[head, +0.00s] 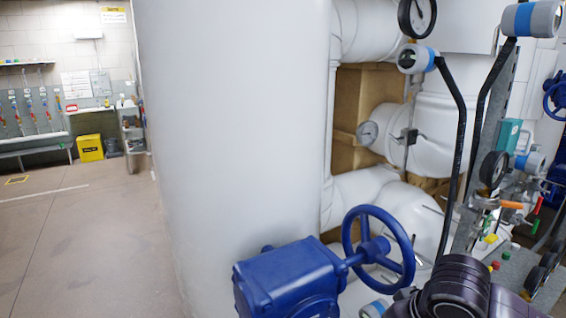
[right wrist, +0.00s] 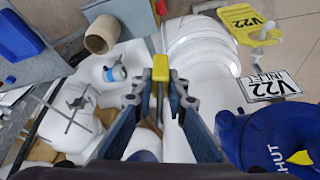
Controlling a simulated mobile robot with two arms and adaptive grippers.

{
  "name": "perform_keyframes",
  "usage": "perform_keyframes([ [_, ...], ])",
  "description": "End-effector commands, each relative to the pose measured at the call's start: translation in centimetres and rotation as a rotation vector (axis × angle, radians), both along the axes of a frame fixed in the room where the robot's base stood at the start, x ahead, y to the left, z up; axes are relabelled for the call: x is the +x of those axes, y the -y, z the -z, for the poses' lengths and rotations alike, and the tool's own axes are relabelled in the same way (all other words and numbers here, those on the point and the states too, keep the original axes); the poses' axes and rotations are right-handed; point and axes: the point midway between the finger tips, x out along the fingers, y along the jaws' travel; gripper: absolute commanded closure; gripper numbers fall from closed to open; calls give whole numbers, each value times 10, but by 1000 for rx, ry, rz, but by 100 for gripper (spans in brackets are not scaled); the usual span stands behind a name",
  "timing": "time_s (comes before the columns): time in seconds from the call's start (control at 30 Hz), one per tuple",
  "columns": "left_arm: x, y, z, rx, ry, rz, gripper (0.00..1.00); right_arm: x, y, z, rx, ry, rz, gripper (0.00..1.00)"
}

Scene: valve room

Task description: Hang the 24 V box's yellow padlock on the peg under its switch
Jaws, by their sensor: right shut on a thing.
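My right gripper (right wrist: 160,94) shows in the right wrist view, shut on a small yellow padlock (right wrist: 161,75). Its yellow body sticks out between the fingertips, and the fingers partly hide the rest. The padlock is held in the air, over white pipework. In the head view only a dark part of my right arm shows at the bottom right; the gripper and padlock cannot be made out there. My left gripper is in neither view. I cannot pick out the 24 V box, its switch or its peg in either view.
A large white tank (head: 235,150) fills the middle of the head view. A blue valve handwheel (head: 378,245) and gauges crowd the right. In the right wrist view, a V22 INLET plate (right wrist: 270,87) and a blue valve body (right wrist: 262,135) are close on the right. Open floor (head: 80,230) lies left.

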Motion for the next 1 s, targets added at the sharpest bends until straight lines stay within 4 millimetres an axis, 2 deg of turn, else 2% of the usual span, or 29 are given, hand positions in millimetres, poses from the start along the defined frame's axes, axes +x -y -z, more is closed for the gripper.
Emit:
perform_keyframes([
  [0.03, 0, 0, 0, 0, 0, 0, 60, -4, -4, -8, -1, 6, 29, 100],
  [0.2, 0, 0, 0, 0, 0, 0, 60, -16, -9, -23, 0, 4, 136, 100],
  [0.4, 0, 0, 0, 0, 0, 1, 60, -24, -10, -32, 1, 2, 205, 100],
  [0.8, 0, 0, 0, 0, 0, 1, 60, -26, -10, -32, 2, -1, 216, 100],
  [1.0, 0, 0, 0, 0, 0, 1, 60, -18, -8, -21, 2, -6, 154, 100],
])
